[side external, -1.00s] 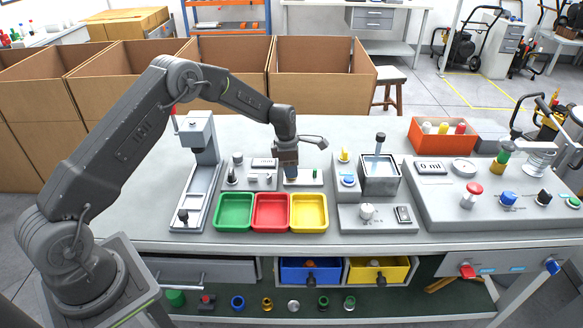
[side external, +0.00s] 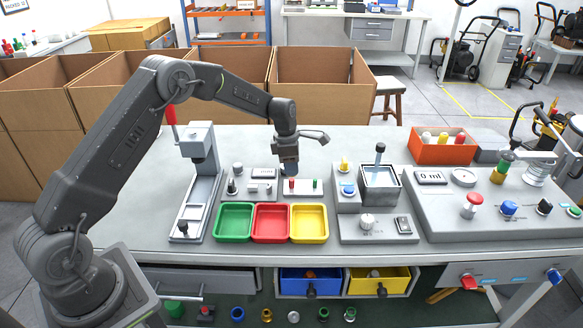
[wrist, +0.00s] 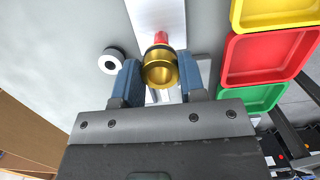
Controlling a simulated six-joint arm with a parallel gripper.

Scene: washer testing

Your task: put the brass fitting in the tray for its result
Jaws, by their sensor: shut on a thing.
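My gripper (side external: 289,172) hangs above the white test plate (side external: 304,188), behind the trays. The fitting is hard to make out in the side view. The green tray (side external: 234,222), red tray (side external: 271,223) and yellow tray (side external: 309,223) stand side by side near the bench's front edge and look empty. They also show at the right of the wrist view.
A small red part (side external: 292,184) stands on the plate below my gripper. A grey stand (side external: 200,180) is left of the trays. A liquid-filled tank (side external: 380,180) and an orange bin (side external: 442,146) are to the right.

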